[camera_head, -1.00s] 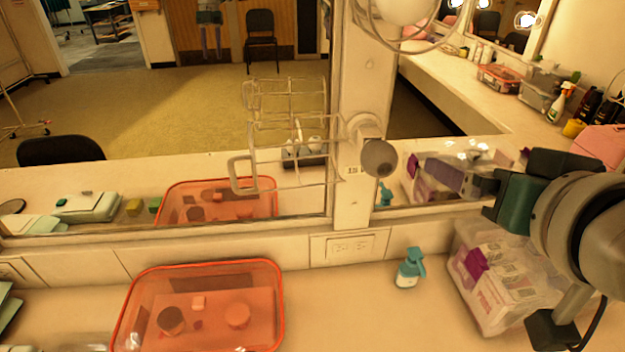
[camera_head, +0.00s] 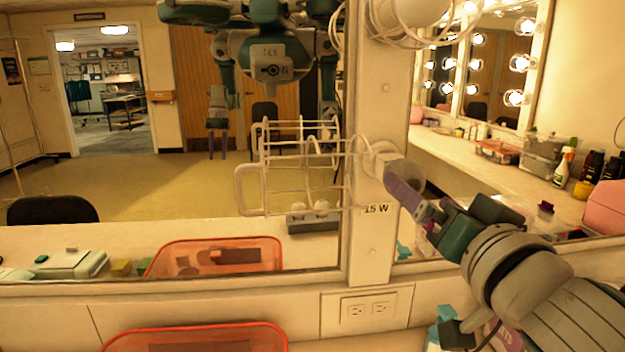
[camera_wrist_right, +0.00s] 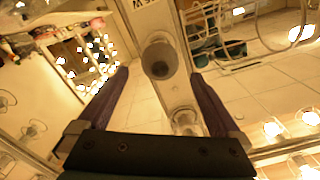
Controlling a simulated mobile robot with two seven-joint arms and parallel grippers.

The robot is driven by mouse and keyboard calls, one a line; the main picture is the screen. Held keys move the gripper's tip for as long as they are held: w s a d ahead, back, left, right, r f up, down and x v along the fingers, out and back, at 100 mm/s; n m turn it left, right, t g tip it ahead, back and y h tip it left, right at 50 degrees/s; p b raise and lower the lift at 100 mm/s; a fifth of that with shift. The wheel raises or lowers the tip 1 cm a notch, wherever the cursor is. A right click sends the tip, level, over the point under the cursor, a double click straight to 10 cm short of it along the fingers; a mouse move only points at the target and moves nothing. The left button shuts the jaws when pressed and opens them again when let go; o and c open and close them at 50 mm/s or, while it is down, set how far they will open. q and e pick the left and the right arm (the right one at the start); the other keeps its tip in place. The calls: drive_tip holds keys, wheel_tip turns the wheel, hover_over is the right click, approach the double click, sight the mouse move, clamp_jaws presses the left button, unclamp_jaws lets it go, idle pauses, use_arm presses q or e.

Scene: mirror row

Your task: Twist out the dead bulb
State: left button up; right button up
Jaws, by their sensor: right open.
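The dead bulb (camera_head: 404,170) is dull grey and sits in its socket on the post between the mirrors, above a "15 W" label (camera_head: 376,209). My right gripper (camera_head: 397,184) reaches up to it from the lower right, its purple fingers at the bulb. In the right wrist view the bulb (camera_wrist_right: 159,60) lies between the tips of the spread fingers (camera_wrist_right: 160,74), with a gap showing on each side. The gripper is open. My left gripper shows at most as a reflection in the mirror.
A wire cage (camera_head: 300,165) juts out left of the bulb. A white globe bulb (camera_head: 420,10) with wire loops is above it on the post. An orange tray (camera_head: 190,333) stands on the counter below, and a teal-topped bottle (camera_head: 436,338) is partly behind my right arm.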

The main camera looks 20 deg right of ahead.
sight(404, 179)
drive_tip(key=shift+b+x, duration=0.85)
drive_tip(key=shift+x, duration=2.75)
drive_tip(key=shift+a, duration=0.1)
drive_tip(key=c, duration=1.1)
